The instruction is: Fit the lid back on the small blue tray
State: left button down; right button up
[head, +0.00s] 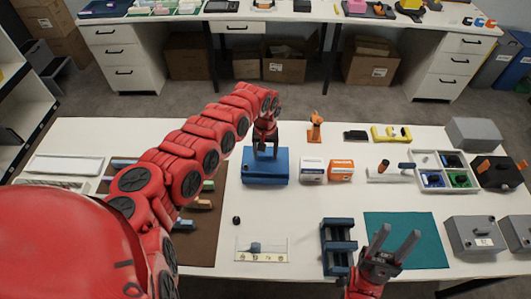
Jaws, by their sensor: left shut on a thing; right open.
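The small blue tray (264,181) stands near the middle of the table, towards its far side. A flat blue lid (280,160) shows over it, under my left gripper. My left gripper (266,153) points down and is shut on the lid; its fingers hide the part they hold. Lid and tray are the same blue, so I cannot tell whether the lid sits flush or is slightly raised.
White and orange boxes (341,171) stand just right of the tray, with an orange figure (315,127) behind. A blue rack (338,247) stands beside my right gripper. A divided bin (444,171) and grey boxes (474,236) fill the right. The table before the tray is mostly clear.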

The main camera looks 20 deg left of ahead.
pick_arm(q)
jog(key=shift+f+b, duration=0.75)
jog(key=shift+f, duration=0.45)
grip_release()
jog(key=shift+r, duration=0.1)
notch_tip(320, 180, up, 17)
jog(key=b, duration=0.4)
jog(key=shift+r, duration=0.2)
